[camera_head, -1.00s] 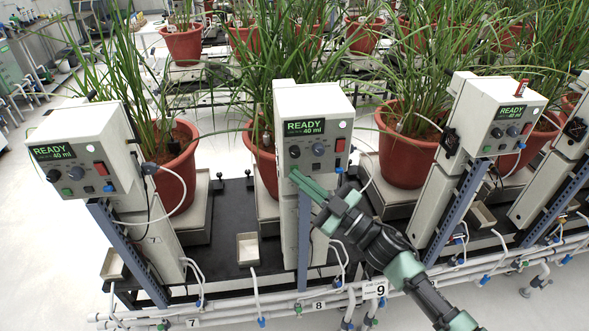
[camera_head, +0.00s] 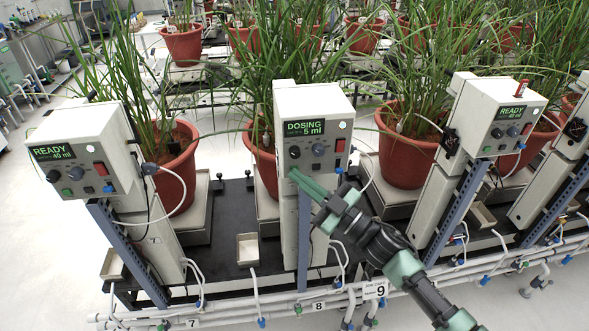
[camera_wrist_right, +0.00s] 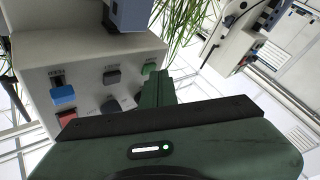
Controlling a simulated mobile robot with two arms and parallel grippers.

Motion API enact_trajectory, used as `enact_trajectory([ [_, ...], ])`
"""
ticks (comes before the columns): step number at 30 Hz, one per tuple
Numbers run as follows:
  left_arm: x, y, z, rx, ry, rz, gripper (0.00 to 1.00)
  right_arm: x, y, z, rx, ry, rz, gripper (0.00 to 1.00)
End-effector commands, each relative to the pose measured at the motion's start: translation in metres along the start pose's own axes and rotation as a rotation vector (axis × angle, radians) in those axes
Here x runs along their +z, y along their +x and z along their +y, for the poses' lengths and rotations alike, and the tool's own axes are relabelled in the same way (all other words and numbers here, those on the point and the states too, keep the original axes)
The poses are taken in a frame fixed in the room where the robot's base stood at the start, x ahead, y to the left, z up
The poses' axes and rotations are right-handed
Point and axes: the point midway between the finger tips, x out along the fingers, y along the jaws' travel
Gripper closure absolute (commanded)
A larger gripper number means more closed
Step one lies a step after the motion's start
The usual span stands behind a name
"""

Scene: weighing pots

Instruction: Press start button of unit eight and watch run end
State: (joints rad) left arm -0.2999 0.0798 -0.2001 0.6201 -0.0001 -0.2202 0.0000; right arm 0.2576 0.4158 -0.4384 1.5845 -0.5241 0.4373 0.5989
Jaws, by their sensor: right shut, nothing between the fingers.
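Unit eight (camera_head: 313,103) is the middle beige box on a post, above the pipe label 8. Its green display (camera_head: 304,128) reads DOSING 5 ml. Below it are knobs, a red switch (camera_head: 340,145) and small buttons. My right gripper (camera_head: 295,174) is shut and empty, its green fingertips at the lower left of the panel, covering the start button in the head view. In the right wrist view the fingers (camera_wrist_right: 158,78) end beside the green button (camera_wrist_right: 148,69); I cannot tell whether they touch it. My left gripper is not in view.
Unit seven (camera_head: 80,145) at left reads READY 40 ml, as does the unit at right (camera_head: 495,110). Potted plants (camera_head: 405,150) stand behind on scales. White pipes (camera_head: 250,312) run along the front, with a label 9 (camera_head: 376,290).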

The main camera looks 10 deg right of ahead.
Motion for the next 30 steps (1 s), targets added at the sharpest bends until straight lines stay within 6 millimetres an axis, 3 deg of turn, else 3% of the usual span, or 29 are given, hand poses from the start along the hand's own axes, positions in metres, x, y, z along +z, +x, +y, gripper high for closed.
enact_trajectory([
  [19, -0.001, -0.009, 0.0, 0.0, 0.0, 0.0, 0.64, -0.009, -0.012, -0.009, -0.001, 0.0, -0.001, 1.0],
  [30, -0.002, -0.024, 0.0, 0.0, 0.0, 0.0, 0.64, -0.028, -0.037, -0.026, -0.001, 0.002, -0.002, 1.0],
])
